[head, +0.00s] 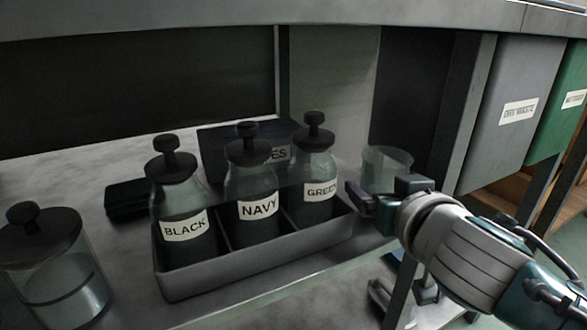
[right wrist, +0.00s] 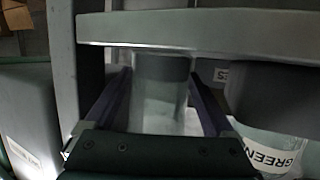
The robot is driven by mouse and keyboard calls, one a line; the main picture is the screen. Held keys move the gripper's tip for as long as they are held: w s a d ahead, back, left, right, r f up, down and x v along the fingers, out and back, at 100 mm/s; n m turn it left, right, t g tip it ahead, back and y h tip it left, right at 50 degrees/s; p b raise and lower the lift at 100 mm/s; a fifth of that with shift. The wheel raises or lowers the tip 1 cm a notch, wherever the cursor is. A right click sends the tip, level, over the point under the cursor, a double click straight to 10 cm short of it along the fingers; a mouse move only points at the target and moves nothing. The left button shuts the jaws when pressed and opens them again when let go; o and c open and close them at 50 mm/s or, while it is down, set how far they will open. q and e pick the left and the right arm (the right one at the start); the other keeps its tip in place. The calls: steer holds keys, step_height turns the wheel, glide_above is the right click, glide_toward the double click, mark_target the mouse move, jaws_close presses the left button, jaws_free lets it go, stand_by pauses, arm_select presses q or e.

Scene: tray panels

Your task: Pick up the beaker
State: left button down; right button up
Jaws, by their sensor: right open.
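The beaker (head: 386,162) is a clear, empty-looking glass standing on the shelf, to the right of the bottle labelled GREEN. Its lower part is hidden behind my right gripper (head: 380,192) in the head view. In the right wrist view the beaker (right wrist: 160,98) shows between the two fingers, with a gap visible at least on the right side. My right gripper (right wrist: 160,80) is open and reaches in from the right. I cannot tell whether either finger touches the glass. My left gripper is not in view.
A grey divided tray (head: 255,257) holds stoppered bottles labelled BLACK (head: 188,228), NAVY (head: 258,207) and GREEN (head: 318,190), close left of my right gripper. A lidded jar (head: 60,285) stands at the left. A shelf post (head: 465,120) and a DRY WASTE bin (head: 518,90) are on the right.

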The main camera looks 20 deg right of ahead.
steer(key=c, duration=1)
steer(key=shift+c, duration=0.3)
steer(key=shift+r, duration=0.2)
